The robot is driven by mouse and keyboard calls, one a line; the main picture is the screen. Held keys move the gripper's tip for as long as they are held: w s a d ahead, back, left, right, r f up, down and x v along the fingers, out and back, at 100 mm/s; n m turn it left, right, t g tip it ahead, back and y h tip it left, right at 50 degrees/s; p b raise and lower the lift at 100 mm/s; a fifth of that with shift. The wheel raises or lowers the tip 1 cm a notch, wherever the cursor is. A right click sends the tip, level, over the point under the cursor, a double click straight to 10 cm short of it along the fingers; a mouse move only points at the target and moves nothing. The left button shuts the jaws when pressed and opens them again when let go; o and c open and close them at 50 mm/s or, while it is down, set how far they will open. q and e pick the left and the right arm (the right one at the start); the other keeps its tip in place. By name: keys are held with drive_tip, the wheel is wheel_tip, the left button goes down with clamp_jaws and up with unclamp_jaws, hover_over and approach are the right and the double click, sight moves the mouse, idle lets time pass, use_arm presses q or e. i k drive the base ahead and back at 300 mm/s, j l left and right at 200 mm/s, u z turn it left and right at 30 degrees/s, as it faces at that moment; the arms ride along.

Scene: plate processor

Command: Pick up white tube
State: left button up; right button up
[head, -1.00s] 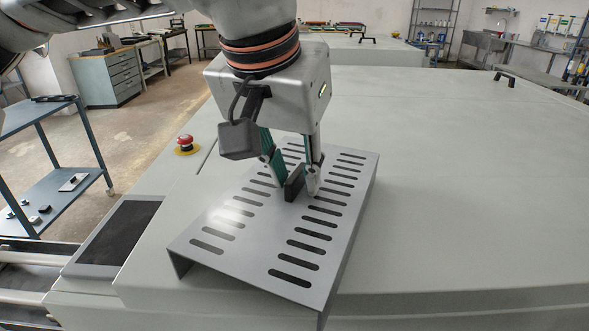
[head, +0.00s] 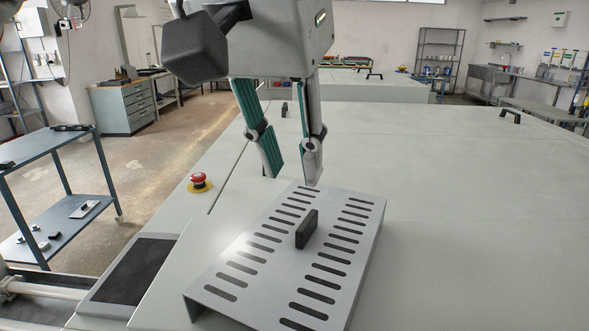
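My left gripper (head: 293,172) hangs in the upper middle of the head view. Its two fingers point down and are apart, with nothing between them. It is above the far end of a grey slotted metal cover (head: 262,262), clear of the cover's black handle (head: 307,229). The handle stands upright on the cover. I cannot make out a white tube for certain. A pale round bar (head: 42,289) shows at the lower left edge. My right gripper is not in view.
The cover sits on a large pale machine top (head: 450,200), with wide free room to its right. A red emergency button (head: 198,180) is left of it, near a dark panel (head: 130,270). A blue two-shelf cart (head: 50,165) stands at far left.

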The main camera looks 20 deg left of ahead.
sight(9, 285)
drive_tip(key=k+l, duration=0.2)
drive_tip(key=k, duration=0.3)
drive_tip(key=k+l, duration=0.25)
drive_tip(key=k, duration=0.2)
